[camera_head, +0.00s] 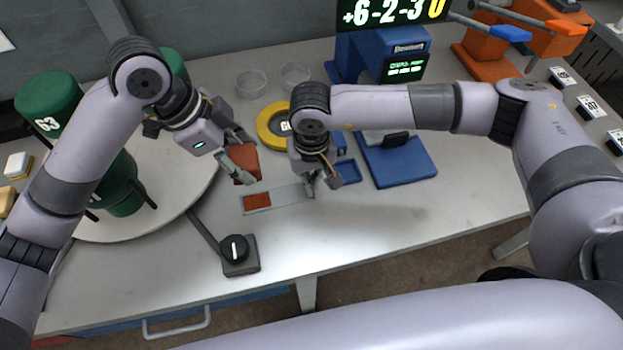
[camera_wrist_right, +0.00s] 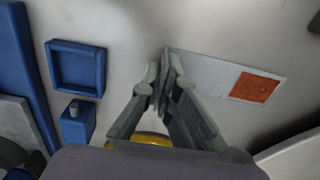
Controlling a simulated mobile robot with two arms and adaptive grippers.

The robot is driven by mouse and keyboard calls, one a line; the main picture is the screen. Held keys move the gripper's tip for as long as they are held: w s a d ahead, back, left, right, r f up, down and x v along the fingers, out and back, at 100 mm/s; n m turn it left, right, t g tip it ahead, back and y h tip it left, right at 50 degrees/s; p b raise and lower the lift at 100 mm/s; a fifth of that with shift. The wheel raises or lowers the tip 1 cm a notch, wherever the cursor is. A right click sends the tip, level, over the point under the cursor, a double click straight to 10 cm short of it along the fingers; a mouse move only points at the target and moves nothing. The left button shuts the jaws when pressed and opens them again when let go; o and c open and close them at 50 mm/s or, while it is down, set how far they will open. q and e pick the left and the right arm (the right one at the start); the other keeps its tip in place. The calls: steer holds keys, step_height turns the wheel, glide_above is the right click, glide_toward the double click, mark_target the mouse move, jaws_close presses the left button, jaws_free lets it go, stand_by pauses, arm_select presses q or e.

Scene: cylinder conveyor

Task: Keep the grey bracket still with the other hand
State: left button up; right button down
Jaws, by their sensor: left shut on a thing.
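The grey bracket (camera_head: 290,194) lies flat on the table, a long plate with a rust-red square patch (camera_head: 257,201) at its left end. It also shows in the right wrist view (camera_wrist_right: 209,73). My right gripper (camera_head: 322,186) points down at the bracket's right end. In the right wrist view its fingertips (camera_wrist_right: 163,76) are close together at the bracket's end; whether they grip it is unclear. My left gripper (camera_head: 236,158) is shut on a red-brown block (camera_head: 244,165), held near the bracket's patched end and apart from the patch.
A black knob on a grey box (camera_head: 239,257) stands at the front edge. A round platform with green cylinders (camera_head: 50,96) is at left. A yellow ring (camera_head: 268,121), a blue tray (camera_head: 347,171) and a blue stand (camera_head: 410,165) lie behind and right. The front right table is clear.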

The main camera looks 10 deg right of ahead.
arm_select(q)
steer(key=shift+a, duration=0.15)
steer(key=shift+a, duration=1.6)
glide_toward(246, 204)
steer(key=shift+d+x, duration=0.15)
steer(key=shift+x, duration=1.15)
steer(key=shift+d+x, duration=0.15)
steer(key=shift+x, duration=1.15)
steer(key=shift+f, duration=0.45)
steer(key=shift+d, duration=0.1)
steer(key=shift+d, duration=2.25)
steer(key=shift+a, duration=0.1)
steer(key=shift+a+f, duration=0.1)
steer(key=shift+a, duration=2.2)
